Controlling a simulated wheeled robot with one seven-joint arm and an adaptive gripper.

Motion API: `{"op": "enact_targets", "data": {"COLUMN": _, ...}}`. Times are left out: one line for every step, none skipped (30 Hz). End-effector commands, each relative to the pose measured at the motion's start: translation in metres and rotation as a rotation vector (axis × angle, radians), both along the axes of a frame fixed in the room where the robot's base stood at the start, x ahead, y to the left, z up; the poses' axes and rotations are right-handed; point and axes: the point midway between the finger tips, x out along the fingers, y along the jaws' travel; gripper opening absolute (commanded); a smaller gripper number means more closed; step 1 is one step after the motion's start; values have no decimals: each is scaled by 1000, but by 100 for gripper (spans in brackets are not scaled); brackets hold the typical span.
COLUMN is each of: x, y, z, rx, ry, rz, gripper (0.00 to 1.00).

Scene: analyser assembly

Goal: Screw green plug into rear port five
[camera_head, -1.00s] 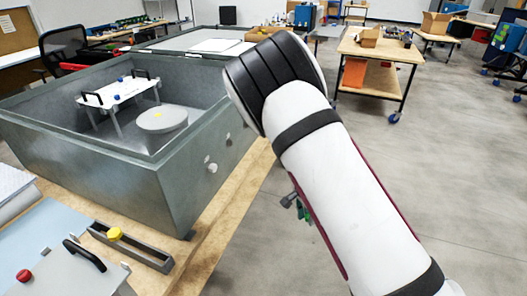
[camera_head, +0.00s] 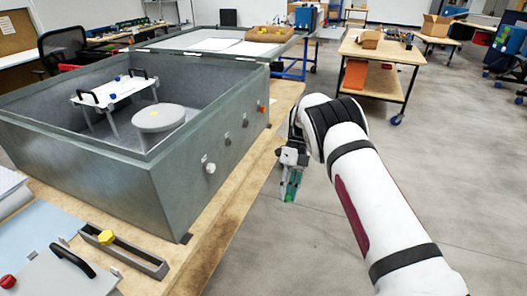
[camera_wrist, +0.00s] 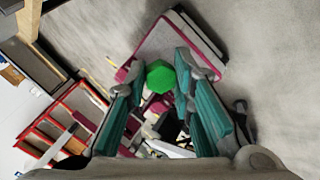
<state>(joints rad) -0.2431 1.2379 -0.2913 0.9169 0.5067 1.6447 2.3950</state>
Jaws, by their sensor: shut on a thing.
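My gripper (camera_head: 290,192) hangs over the floor to the right of the grey metal box (camera_head: 110,190), apart from it. It is shut on the green plug (camera_head: 289,198). In the wrist view the plug's green hexagonal head (camera_wrist: 160,76) sits between the fingertips. The box's right wall carries a row of fittings: a white plug (camera_head: 210,168) nearest, then dark ports (camera_head: 227,140) and (camera_head: 244,122), and an orange plug (camera_head: 262,108) farthest. I cannot tell which one is port five.
The wooden bench (camera_head: 215,225) leaves a narrow strip beside the box. A grey holder (camera_head: 140,259) with a yellow knob (camera_head: 106,237) lies in front. Inside the box stand a white platform (camera_head: 115,92) and a round disc (camera_head: 158,117). Floor on the right is open.

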Motion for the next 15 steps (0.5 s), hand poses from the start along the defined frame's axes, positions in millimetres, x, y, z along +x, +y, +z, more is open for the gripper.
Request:
{"op": "enact_targets", "data": {"x": 4, "y": 1, "z": 0, "rx": 14, "ry": 16, "rz": -56, "gripper": 12}}
{"op": "enact_targets", "data": {"x": 6, "y": 2, "z": 1, "rx": 20, "ry": 25, "rz": -90, "gripper": 12}}
{"op": "enact_targets", "data": {"x": 8, "y": 4, "z": 3, "rx": 31, "ry": 40, "rz": -133, "gripper": 12}}
{"op": "enact_targets", "data": {"x": 10, "y": 5, "z": 4, "rx": 39, "ry": 50, "rz": -168, "gripper": 12}}
{"op": "enact_targets", "data": {"x": 11, "y": 7, "z": 5, "rx": 49, "ry": 60, "rz": -203, "gripper": 12}}
{"op": "enact_targets", "data": {"x": 14, "y": 9, "z": 7, "rx": 60, "ry": 74, "rz": -250, "gripper": 12}}
{"op": "enact_targets", "data": {"x": 16, "y": 10, "z": 8, "rx": 73, "ry": 84, "rz": -290, "gripper": 12}}
{"op": "enact_targets", "data": {"x": 18, "y": 12, "z": 9, "rx": 85, "ry": 95, "rz": -330, "gripper": 12}}
{"op": "enact_targets", "data": {"x": 21, "y": 14, "z": 11, "rx": 101, "ry": 110, "rz": -384, "gripper": 12}}
{"op": "enact_targets", "data": {"x": 23, "y": 16, "z": 13, "rx": 119, "ry": 124, "rz": -436, "gripper": 12}}
{"op": "enact_targets", "data": {"x": 26, "y": 18, "z": 15, "rx": 135, "ry": 135, "rz": -486, "gripper": 12}}
{"op": "enact_targets", "data": {"x": 29, "y": 21, "z": 17, "rx": 155, "ry": 147, "rz": -539, "gripper": 12}}
{"op": "enact_targets", "data": {"x": 31, "y": 23, "z": 19, "rx": 170, "ry": 157, "rz": -580, "gripper": 12}}
{"op": "enact_targets", "data": {"x": 34, "y": 25, "z": 21, "rx": 186, "ry": 164, "rz": -619, "gripper": 12}}
{"op": "enact_targets", "data": {"x": 36, "y": 28, "z": 23, "rx": 207, "ry": 174, "rz": -667, "gripper": 12}}
